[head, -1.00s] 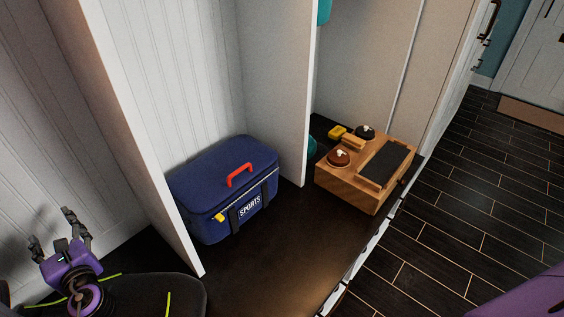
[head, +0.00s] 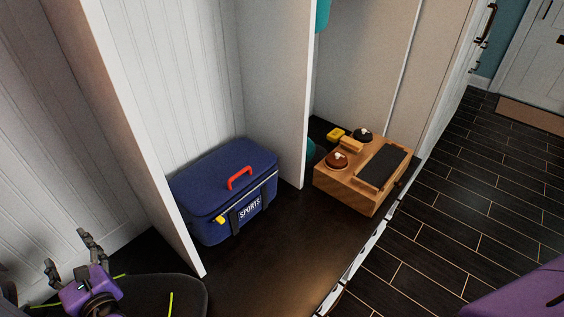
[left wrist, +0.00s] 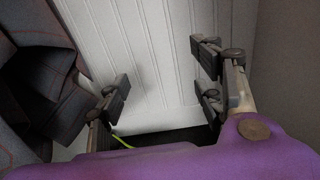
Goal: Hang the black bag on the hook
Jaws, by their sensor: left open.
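The black bag (head: 165,292), dark with yellow-green piping, is cut off at the bottom left of the head view. My left gripper (head: 68,252), purple with dark fingers, is open, empty and overlaps the bag's left part in the picture. In the left wrist view its fingers (left wrist: 162,85) are spread apart in front of white panelling. A dark strip with a yellow-green line, part of the black bag (left wrist: 123,142), shows low between them. I cannot tell whether the gripper touches the bag. No hook is visible. My right gripper is out of view.
A blue sports bag (head: 205,185) with a red handle sits in the cubby right of a white divider (head: 150,140). A wooden box (head: 340,190) with shoe-care items stands farther right. Dark plaid cloth (left wrist: 40,80) hangs close on the wrist view's left. The bench front is clear.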

